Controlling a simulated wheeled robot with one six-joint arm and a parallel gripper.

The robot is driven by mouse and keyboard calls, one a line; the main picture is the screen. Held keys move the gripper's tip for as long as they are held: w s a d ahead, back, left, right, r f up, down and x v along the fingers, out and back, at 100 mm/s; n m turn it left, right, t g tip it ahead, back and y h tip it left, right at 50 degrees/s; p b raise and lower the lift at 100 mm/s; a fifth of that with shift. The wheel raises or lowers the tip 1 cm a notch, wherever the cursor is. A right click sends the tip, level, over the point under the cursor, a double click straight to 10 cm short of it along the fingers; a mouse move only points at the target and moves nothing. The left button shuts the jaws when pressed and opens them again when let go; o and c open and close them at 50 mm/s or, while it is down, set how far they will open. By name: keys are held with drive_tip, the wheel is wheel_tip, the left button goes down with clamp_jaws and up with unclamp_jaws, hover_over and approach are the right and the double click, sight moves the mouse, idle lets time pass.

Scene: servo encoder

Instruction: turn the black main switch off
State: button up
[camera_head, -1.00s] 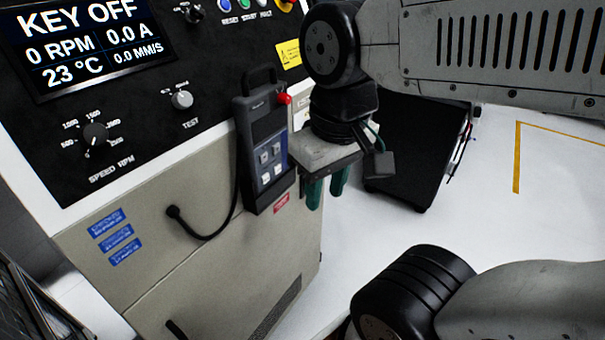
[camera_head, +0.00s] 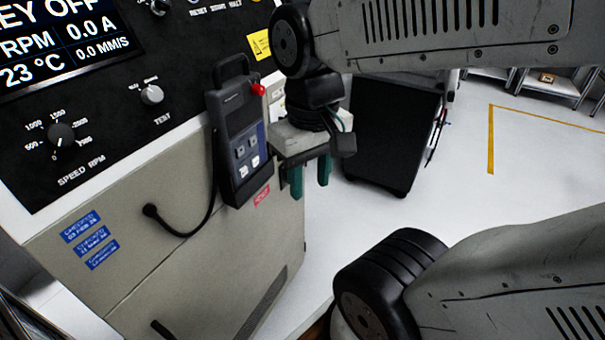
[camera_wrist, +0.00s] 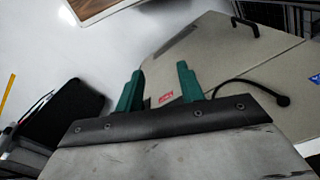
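I cannot make out a black main switch with certainty in either view. The machine's control panel (camera_head: 115,110) stands at the left, with a black speed knob (camera_head: 62,134) and a grey test knob (camera_head: 152,95). My gripper (camera_head: 310,178) hangs beside the cabinet's right edge, its green fingers pointing down, just right of the handheld pendant (camera_head: 240,140). In the wrist view my gripper (camera_wrist: 160,88) shows its two green fingers apart with nothing between them. The tan cabinet (camera_wrist: 225,60) lies beyond them. My arm covers the panel's right end.
The pendant's black cable (camera_head: 182,234) loops along the cabinet front. A black cart or box (camera_head: 395,130) stands on the white floor right of my gripper. A yellow floor line (camera_head: 491,140) and shelves (camera_head: 550,82) are farther back. The floor between is clear.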

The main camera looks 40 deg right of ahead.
drive_tip(key=w+d+f+m+t+y, duration=0.5)
drive_tip(key=w+d+f+m, duration=0.3)
drive_tip(key=d+f+m, duration=0.65)
drive_tip(key=w+d+f+m+t+y, duration=0.5)
drive_tip(key=w+d+f+m, duration=0.55)
drive_tip(key=m, duration=0.75)
drive_tip(key=w+a+f+m+t+h, duration=0.1)
drive_tip(key=w+a+f+m+t, duration=0.1)
drive_tip(key=w, duration=0.5)
drive_tip(key=shift+w+f+m+h, duration=0.25)
drive_tip(key=shift+f+m+h, duration=0.2)
drive_tip(key=shift+m, duration=0.9)
clamp_jaws()
